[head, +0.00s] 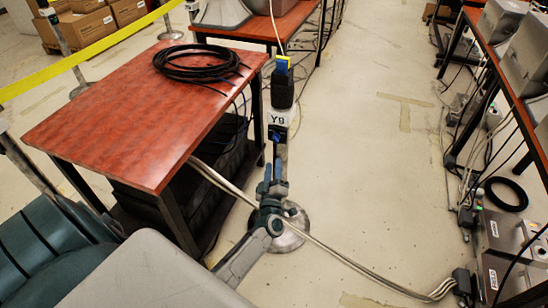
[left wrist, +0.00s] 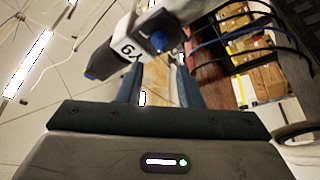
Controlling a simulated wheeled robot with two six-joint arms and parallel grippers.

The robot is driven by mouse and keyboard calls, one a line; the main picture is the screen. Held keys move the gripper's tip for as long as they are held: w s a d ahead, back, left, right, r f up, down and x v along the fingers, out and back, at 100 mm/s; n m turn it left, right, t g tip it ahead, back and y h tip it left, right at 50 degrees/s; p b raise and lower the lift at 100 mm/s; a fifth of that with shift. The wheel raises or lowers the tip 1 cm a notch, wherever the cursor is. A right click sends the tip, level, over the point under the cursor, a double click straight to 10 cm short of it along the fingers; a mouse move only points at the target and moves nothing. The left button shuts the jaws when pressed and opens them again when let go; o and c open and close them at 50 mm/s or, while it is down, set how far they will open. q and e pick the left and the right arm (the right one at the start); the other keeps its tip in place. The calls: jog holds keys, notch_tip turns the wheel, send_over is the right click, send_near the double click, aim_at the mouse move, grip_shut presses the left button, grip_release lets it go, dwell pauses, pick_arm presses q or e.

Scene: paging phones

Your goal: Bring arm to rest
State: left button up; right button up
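A black-and-white device with a "Y9"-like label (head: 277,119) shows upright in the middle of the head view, with a blue knob and a blue-and-yellow top. It also shows large and tilted in the left wrist view (left wrist: 132,45), across the far end of my fingers. My left gripper (head: 272,172) is just below it in the head view. My right gripper is in neither view.
A red-brown table (head: 120,110) with a coiled black cable (head: 197,62) stands at left. A round metal base (head: 288,236) and loose floor cables (head: 330,252) lie around my left gripper. Benches with grey boxes (head: 525,55) line the right. The floor at centre right is clear.

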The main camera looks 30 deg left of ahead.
pick_arm(q)
jog(key=shift+s+d, duration=0.2)
jog(key=shift+s, duration=0.15)
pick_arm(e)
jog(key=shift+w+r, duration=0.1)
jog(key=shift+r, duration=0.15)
pick_arm(q)
jog(key=shift+f, duration=0.15)
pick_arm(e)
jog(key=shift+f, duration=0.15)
